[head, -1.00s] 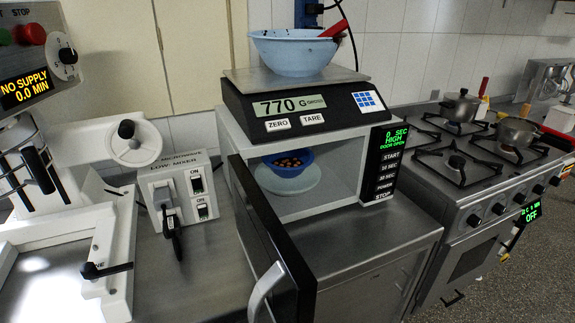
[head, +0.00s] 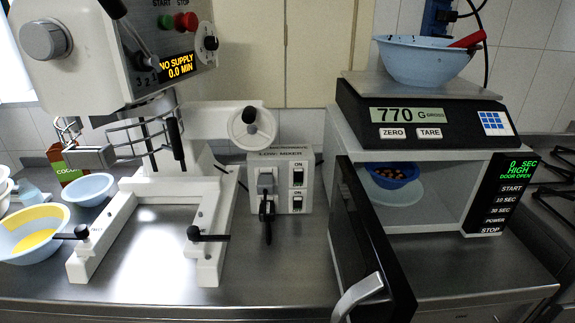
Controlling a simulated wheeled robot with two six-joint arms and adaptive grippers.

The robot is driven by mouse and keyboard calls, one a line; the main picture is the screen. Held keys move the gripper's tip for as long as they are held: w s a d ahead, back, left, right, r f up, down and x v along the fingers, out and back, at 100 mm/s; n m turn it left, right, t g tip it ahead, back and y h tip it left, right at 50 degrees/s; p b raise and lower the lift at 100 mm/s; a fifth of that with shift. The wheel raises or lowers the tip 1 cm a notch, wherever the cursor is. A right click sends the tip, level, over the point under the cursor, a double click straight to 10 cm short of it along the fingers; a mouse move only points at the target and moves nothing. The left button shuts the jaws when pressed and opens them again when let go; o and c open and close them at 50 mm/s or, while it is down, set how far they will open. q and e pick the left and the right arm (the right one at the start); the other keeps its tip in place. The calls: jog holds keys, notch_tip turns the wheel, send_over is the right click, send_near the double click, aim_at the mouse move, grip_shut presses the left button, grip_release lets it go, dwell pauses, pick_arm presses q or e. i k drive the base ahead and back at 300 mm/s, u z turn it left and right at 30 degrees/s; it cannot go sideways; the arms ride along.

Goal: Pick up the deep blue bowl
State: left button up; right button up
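The deep blue bowl (head: 391,176) sits inside the open microwave (head: 462,185), on a pale round plate (head: 398,194). It holds several small orange and dark pieces. The microwave door (head: 375,250) is swung open toward me, with a light curved handle (head: 358,293). The door's top edge stands just in front of and left of the bowl. Neither of my grippers is in the head view.
A scale (head: 420,115) reading 770 g stands on the microwave and carries a light blue bowl (head: 420,60) with a red-handled tool. A large white mixing machine (head: 110,215) and several bowls are further left. Some steel counter (head: 280,290) is bare.

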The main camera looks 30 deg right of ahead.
aim_at(388, 175)
jog(key=u, duration=1.95)
jog(key=k, duration=2.65)
jog(key=z, duration=1.1)
jog(key=i, duration=0.4)
jog(key=u, duration=0.05)
